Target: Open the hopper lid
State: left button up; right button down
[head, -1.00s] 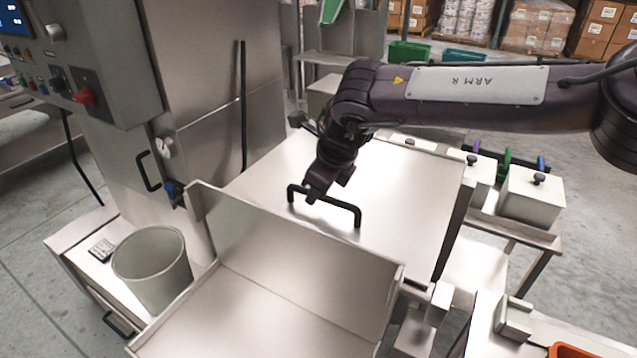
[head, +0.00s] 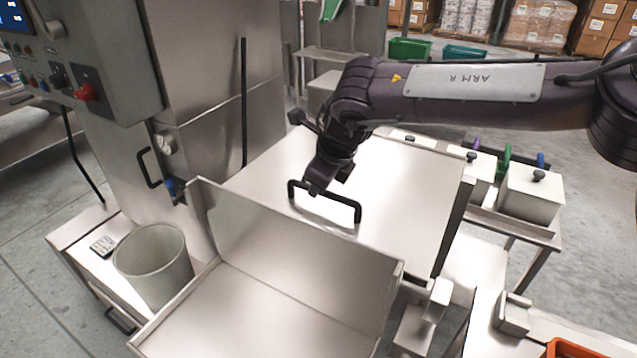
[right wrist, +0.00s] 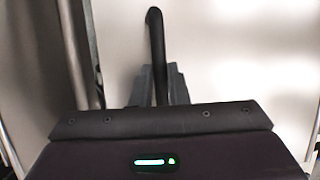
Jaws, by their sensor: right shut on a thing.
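The hopper lid (head: 400,185) is a flat steel panel behind the open steel tray, sloping slightly toward me. A black bar handle (head: 340,202) is fixed near its front edge. My right gripper (head: 312,192) is shut on this handle, toward its left end. In the right wrist view the fingers (right wrist: 158,88) close around the black handle (right wrist: 155,45), with the pale lid (right wrist: 225,60) behind it. The lid looks closed. My left gripper is not in view.
A steel tray (head: 262,310) with a raised back wall stands in front of the lid. A grey bucket (head: 152,265) is on the left ledge. A control panel (head: 85,65) is at upper left. Lidded bins (head: 530,195) stand at right.

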jog(key=w+d+r+p, duration=0.3)
jog(key=r+p, duration=0.4)
jog(key=r, duration=0.3)
jog(key=w+d+r+p, duration=0.3)
jog(key=w+r+p, duration=0.2)
jog(key=r, duration=0.5)
jog(key=p, duration=0.2)
jog(key=shift+p, duration=0.35)
jog(key=shift+w+f, duration=0.1)
